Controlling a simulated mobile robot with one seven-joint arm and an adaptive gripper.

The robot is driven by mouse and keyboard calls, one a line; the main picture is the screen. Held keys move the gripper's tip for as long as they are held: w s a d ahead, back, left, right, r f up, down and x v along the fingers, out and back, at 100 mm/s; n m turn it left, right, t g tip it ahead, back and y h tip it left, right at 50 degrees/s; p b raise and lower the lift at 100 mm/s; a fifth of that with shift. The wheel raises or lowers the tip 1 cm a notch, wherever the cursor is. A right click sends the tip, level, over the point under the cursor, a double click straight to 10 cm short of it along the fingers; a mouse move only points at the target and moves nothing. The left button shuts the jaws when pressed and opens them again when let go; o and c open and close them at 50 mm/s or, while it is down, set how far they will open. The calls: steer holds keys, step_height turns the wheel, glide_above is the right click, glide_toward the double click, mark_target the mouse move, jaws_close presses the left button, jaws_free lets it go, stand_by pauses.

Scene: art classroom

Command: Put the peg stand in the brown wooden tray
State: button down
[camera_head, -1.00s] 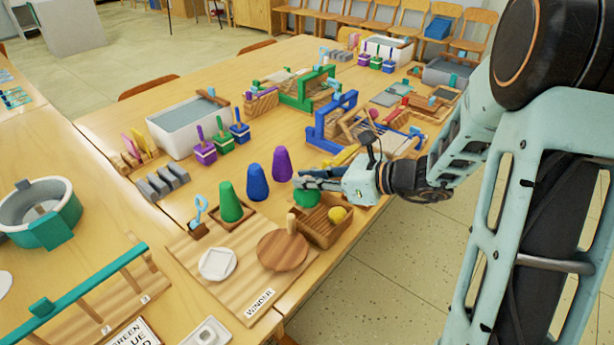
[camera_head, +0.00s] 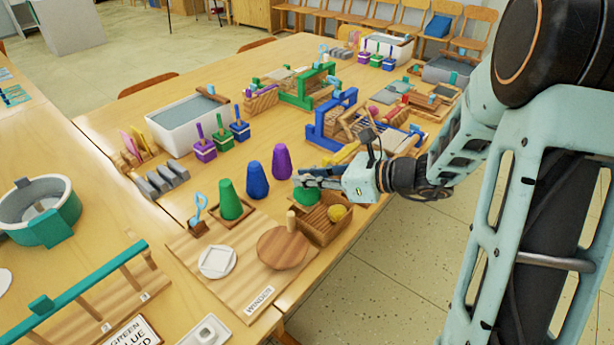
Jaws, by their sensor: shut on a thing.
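The brown wooden tray (camera_head: 322,236) stands near the table's front edge, with a yellow ball (camera_head: 337,213) in it. A round wooden base with an upright peg (camera_head: 281,250), which looks like the peg stand, is on the winder board left of the tray. My gripper (camera_head: 304,181) is over the tray's back left side, shut on a green thing (camera_head: 306,196), seemingly a cone. The fingers hide its top and the tray hides its lower part. I cannot tell if it touches the tray.
Green (camera_head: 230,200), blue (camera_head: 257,181) and purple (camera_head: 282,162) cones stand left of my gripper. The winder board (camera_head: 215,284) also bears a white dish (camera_head: 217,262). A blue loom frame (camera_head: 333,122) stands behind. The table between cones and white tub (camera_head: 186,127) has some free room.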

mark_target(307, 203)
steer(key=shift+f, duration=0.2)
steer(key=shift+f+b, duration=0.7)
steer(key=shift+b, duration=0.1)
steer(key=shift+f, duration=0.1)
stand_by(0.7)
steer(key=shift+f+b, duration=0.9)
steer(key=shift+f, duration=0.15)
steer(key=shift+f+b, duration=0.8)
steer(key=shift+f, duration=0.15)
stand_by(0.5)
steer(key=c, duration=1.8)
jaws_free()
steer(key=shift+c, duration=0.2)
steer(key=v, duration=1.2)
